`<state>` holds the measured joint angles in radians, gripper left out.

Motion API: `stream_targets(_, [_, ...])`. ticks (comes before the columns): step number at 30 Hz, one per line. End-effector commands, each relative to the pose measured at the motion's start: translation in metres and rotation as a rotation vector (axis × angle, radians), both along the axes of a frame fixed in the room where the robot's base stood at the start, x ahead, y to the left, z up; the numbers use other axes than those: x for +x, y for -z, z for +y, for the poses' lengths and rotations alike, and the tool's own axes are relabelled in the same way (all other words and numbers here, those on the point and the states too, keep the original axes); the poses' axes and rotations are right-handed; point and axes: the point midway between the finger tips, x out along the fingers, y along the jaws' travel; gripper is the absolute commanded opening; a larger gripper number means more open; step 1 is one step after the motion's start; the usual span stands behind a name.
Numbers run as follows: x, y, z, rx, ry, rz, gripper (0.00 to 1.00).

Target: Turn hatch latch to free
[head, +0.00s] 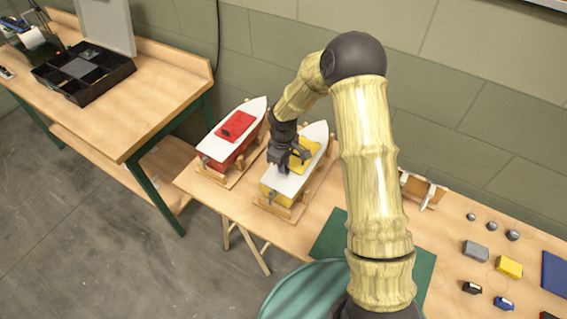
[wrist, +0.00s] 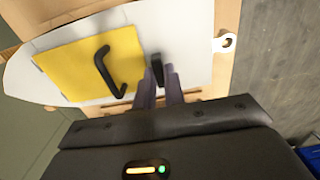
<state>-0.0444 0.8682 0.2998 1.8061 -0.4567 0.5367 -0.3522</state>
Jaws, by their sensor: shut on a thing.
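The yellow boat (head: 270,196) has a white deck and a yellow hatch cover (head: 308,151), which also shows in the wrist view (wrist: 75,68). A black curved handle (wrist: 105,70) stands on the hatch cover. A small black hatch latch (wrist: 157,66) is on the white deck beside the cover's edge. My gripper (head: 287,163) is down at the deck next to the cover. In the wrist view, my gripper's two grey fingers (wrist: 160,78) are shut on the latch, with one finger on each side. The fingers hide the latch's lower part, so its exact angle is hard to tell.
A red boat (head: 230,138) stands in its cradle just left of the yellow boat. The table (head: 330,193) holds a green mat (head: 327,233) and several small parts at the right. A workbench (head: 124,112) with a black open case (head: 85,72) is at the left.

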Motion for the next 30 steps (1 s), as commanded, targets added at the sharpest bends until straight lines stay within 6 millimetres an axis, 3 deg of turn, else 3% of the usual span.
stream_targets(11, [0.001,-0.001,0.001,0.001,-0.010,-0.003,0.00])
stream_targets(12, [0.001,-0.001,0.001,0.001,-0.010,-0.003,0.13])
stream_targets(15, [0.001,-0.001,0.001,0.001,-0.009,-0.003,0.32])
stream_targets(25, [0.000,-0.002,0.001,0.000,-0.007,-0.001,0.33])
stream_targets(30, [0.001,-0.015,0.000,0.001,-0.006,-0.004,0.33])
